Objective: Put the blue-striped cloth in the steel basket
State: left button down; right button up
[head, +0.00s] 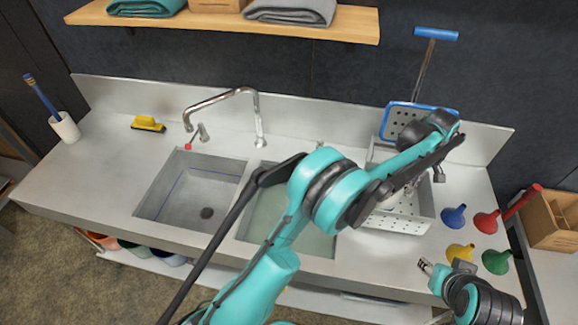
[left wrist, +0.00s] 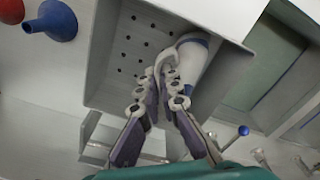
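The steel basket (head: 410,224) sits on the right part of the counter, with perforated walls; its holed inside also shows in the left wrist view (left wrist: 115,72). My left gripper (left wrist: 166,82) is over the basket, its fingers drawn close together. The blue-striped cloth (left wrist: 193,66), white with a blue band, is at its fingertips inside the basket's outline and looks pinched between them. I cannot tell whether the cloth touches the basket floor. In the head view my left forearm hides most of this. My right gripper (head: 426,266) is low at the counter's front right; its opening is unclear.
Blue, red, yellow and green funnels (head: 495,262) stand right of the basket. Two sink basins (head: 190,190) and a tap (head: 258,115) lie to its left. A wooden box (head: 552,220) is far right.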

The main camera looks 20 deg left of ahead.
pick_arm(q)
jog(key=f+b, duration=0.2)
jog(key=f, duration=0.1)
jog(key=a+f+b, duration=0.1)
jog(key=f+b, duration=0.1)
jog(key=f, duration=0.1)
jog(key=f+b, duration=0.2)
jog(key=f, duration=0.1)
jog(key=shift+w+a+f, duration=0.2)
jog(key=shift+w+f, duration=0.1)
jog(key=shift+c, duration=2)
grip_release()
jog(key=shift+r, duration=0.15)
notch_tip(320, 180, up, 5)
jog(key=p, duration=0.3)
jog(key=shift+r, duration=0.15)
